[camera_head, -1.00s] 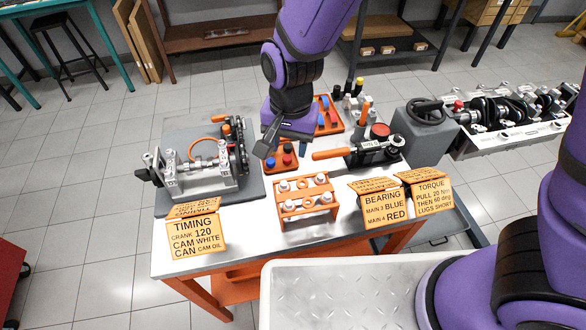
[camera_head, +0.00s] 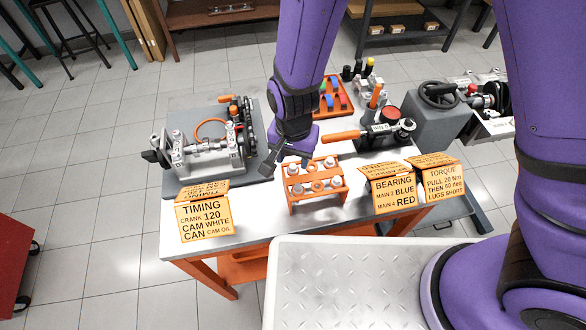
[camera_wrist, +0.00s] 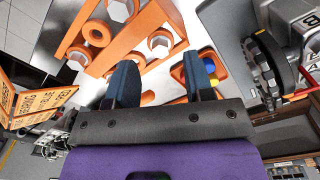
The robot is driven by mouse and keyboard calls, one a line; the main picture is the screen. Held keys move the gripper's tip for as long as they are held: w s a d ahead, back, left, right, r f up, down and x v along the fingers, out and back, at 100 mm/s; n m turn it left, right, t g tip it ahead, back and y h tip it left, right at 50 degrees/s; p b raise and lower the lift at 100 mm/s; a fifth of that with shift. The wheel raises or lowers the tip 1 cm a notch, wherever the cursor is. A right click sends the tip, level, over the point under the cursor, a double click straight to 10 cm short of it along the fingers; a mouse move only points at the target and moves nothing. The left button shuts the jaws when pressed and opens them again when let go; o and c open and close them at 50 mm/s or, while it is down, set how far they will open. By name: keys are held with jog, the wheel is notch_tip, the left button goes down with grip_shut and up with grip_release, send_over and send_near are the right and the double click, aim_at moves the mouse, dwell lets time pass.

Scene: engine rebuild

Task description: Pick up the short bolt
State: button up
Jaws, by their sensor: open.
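The bolts stand in an orange rack (camera_head: 292,209) at the front middle of the table, their silver heads up. In the wrist view, the rack (camera_wrist: 147,22) shows a large silver bolt head (camera_wrist: 120,9), another bolt head (camera_wrist: 160,42) and one at the left (camera_wrist: 76,57). I cannot tell from the heads which bolt is short. My gripper (camera_head: 283,168) hangs just behind and left of the rack. In the wrist view, my gripper (camera_wrist: 160,78) has its two dark fingers apart with nothing between them, pointing toward the rack's edge.
A small orange tray (camera_wrist: 178,73) with blue and yellow parts lies by the right finger. The engine fixture (camera_head: 205,155) stands left. A torque wrench (camera_head: 375,132) lies right behind the rack. Signs, including the timing sign (camera_head: 204,215) and bearing sign (camera_head: 390,190), line the front edge.

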aim_at(293, 166)
jog(key=shift+a+f, duration=0.1)
jog(key=shift+f, duration=1.45)
grip_shut()
jog(key=shift+r, duration=0.2)
notch_tip(293, 166, up, 10)
jog(key=shift+f, duration=0.15)
